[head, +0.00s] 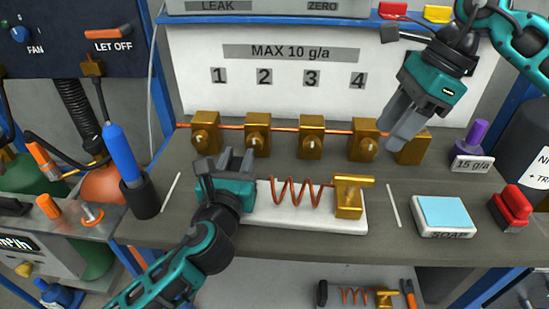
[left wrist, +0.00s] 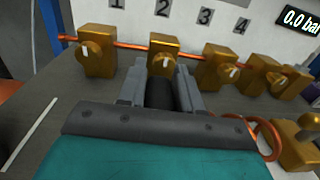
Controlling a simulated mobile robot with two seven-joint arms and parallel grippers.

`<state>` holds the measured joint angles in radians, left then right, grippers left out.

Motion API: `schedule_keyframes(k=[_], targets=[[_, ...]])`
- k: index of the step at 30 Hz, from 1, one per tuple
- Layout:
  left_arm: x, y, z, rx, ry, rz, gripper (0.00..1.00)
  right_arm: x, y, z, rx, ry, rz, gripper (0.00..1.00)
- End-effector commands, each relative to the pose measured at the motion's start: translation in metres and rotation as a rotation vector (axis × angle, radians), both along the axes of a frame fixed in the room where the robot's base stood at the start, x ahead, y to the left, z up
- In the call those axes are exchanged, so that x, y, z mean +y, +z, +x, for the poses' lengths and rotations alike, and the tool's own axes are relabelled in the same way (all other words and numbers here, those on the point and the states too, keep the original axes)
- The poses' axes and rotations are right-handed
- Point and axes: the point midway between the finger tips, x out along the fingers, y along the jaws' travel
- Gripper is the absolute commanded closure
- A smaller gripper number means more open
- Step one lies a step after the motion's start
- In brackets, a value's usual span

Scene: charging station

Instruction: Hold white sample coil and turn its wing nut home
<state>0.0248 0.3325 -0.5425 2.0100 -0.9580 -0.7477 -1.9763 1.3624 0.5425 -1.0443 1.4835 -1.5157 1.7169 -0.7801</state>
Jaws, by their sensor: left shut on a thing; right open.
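The white sample coil lies on the grey bench: a white base (head: 280,216), a copper spiral (head: 295,192) and a brass block with a flat brass wing nut (head: 354,183) on top at its right end. My left gripper (head: 228,163) is shut on the coil's left end, a black part (left wrist: 160,95) visible between the fingers in the left wrist view. The gripper hides most of that end. My right gripper (head: 397,132) is open and empty, above and behind the wing nut, in front of the brass valves at the right.
Several brass valves (head: 258,135) stand on a copper pipe behind the coil. A soap dish (head: 445,216) and a red switch (head: 511,207) stand at right; a black holder with a blue tool (head: 123,155) is at left. A similar coil (head: 357,296) lies on a lower shelf.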

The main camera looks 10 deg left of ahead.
Motion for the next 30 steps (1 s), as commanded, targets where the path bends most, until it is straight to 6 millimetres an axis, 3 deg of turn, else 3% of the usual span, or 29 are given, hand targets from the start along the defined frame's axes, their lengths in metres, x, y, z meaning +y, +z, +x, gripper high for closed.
schedule_keyframes(k=[4,8,21,30], targets=[[0.000,-0.001,0.000,0.001,0.001,0.000,1.00,-0.007,0.010,-0.004,-0.007,-0.069,0.023,0.55],[0.000,-0.001,0.000,0.001,0.001,0.000,1.00,-0.003,0.002,-0.005,-0.005,-0.077,0.024,0.55],[0.000,0.000,0.000,0.001,0.001,0.000,1.00,0.029,-0.074,-0.007,-0.005,-0.074,0.025,0.55],[0.000,0.000,0.000,0.001,0.001,0.000,1.00,0.038,-0.098,-0.007,-0.007,-0.076,0.024,0.55]])
